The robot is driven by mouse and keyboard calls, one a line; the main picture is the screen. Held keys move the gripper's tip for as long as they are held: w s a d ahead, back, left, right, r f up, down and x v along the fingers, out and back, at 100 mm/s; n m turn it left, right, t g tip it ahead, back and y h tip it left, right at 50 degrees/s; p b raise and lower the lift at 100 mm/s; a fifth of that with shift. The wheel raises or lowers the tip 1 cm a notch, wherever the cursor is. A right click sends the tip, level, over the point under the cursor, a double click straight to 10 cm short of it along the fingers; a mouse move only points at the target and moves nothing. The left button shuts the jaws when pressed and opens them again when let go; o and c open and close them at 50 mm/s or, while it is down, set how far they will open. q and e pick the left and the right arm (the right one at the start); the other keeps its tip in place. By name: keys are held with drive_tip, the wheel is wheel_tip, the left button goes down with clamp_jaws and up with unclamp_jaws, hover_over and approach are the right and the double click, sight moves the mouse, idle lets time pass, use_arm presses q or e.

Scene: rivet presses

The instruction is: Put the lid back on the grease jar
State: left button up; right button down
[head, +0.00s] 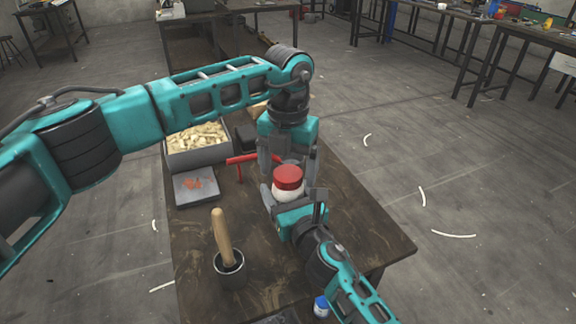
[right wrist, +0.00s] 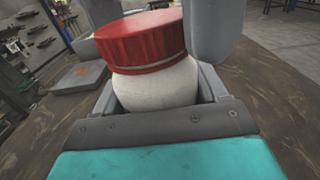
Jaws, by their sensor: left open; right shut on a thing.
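The grease jar (head: 286,194) is white and round, and my right gripper (head: 292,199) is shut on it, holding it above the table. The red lid (head: 289,177) sits on top of the jar. In the right wrist view the lid (right wrist: 140,38) covers the mouth of the jar (right wrist: 160,88), with a thin pale line near its lower edge. I cannot tell whether it is screwed tight. My left gripper (head: 288,162) points down over the lid, open. Its fingers stand on either side of the lid, and one finger (right wrist: 215,30) shows close to the lid's right side.
On the wooden table (head: 365,235) are a black cup (head: 230,272) with a wooden handle in it, a grey box (head: 200,158) of pale pieces, a grey plate (head: 195,187) and a red-handled thing (head: 240,160). A small blue-capped bottle (head: 321,307) is near the front. The table's right side is clear.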

use_arm(q)
wheel_tip(320, 180, up, 12)
idle(0.6)
use_arm(e)
unclamp_jaws()
drive_tip(key=shift+s, duration=0.15)
drive_tip(key=v, duration=1.1)
drive_tip(key=shift+s+d+f, duration=0.15)
drive_tip(key=shift+s, duration=0.05)
use_arm(q)
drive_tip(key=shift+r, duration=0.15)
use_arm(e)
drive_tip(key=shift+s+d, duration=0.25)
drive_tip(key=shift+s, duration=0.3)
